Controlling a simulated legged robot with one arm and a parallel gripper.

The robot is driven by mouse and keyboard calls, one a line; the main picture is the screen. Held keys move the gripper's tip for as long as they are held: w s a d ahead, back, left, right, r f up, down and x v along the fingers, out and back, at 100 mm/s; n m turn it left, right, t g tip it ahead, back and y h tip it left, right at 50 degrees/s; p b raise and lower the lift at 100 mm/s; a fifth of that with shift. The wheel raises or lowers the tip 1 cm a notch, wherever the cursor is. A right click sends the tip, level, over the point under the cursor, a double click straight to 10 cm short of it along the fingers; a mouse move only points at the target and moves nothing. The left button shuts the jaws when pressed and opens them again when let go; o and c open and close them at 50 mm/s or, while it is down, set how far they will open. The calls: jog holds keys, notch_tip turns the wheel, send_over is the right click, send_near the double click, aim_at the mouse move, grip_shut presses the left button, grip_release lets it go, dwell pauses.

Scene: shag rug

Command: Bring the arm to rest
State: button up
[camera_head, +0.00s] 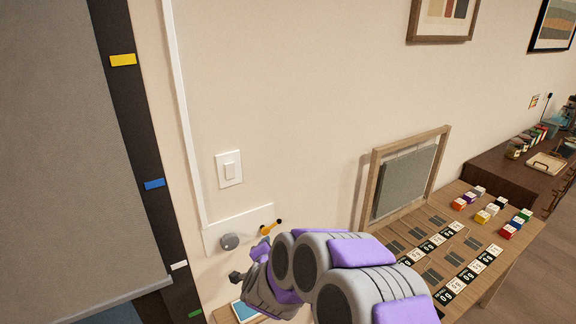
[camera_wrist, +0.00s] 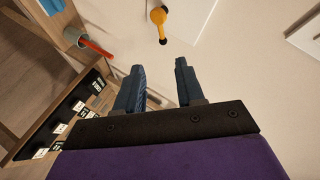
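My arm, grey and purple, reaches forward from the bottom of the head view toward the wall. My gripper (camera_wrist: 158,82) shows in the wrist view as two dark blue fingers with a clear gap between them. Nothing is between the fingers. In the head view the gripper end is small and partly hidden by my arm. A yellow-orange thing with a dark tip (camera_wrist: 158,20) is on the wall beyond the fingers, apart from them. It also shows in the head view (camera_head: 267,229), just above my arm.
A wooden table (camera_head: 515,240) with small coloured blocks and black labelled strips is at right. A wooden frame with a grey panel (camera_head: 405,182) stands on it. A round grey knob (camera_head: 229,241) and a light switch (camera_head: 229,170) are on the wall.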

jog(key=s+d+r+n+g+y, duration=0.2)
jog(key=s+r+n+g+y, duration=0.35)
jog(key=s, duration=0.65)
jog(key=s+d+r+n+g+h, duration=0.1)
jog(key=s+d+g+h, duration=0.1)
jog(key=s+d, duration=0.5)
jog(key=s+d+r+n+g+h, duration=0.1)
jog(key=s+d+g, duration=0.3)
jog(key=s, duration=1.1)
jog(key=s+d+r+n+g+h, duration=0.1)
jog(key=s+d+n+g+h, duration=0.2)
jog(key=s+d, duration=0.6)
jog(key=s, duration=0.2)
jog(key=shift+s+d+r, duration=0.2)
jog(key=shift+s+d, duration=0.2)
jog(key=shift+n+g, duration=0.25)
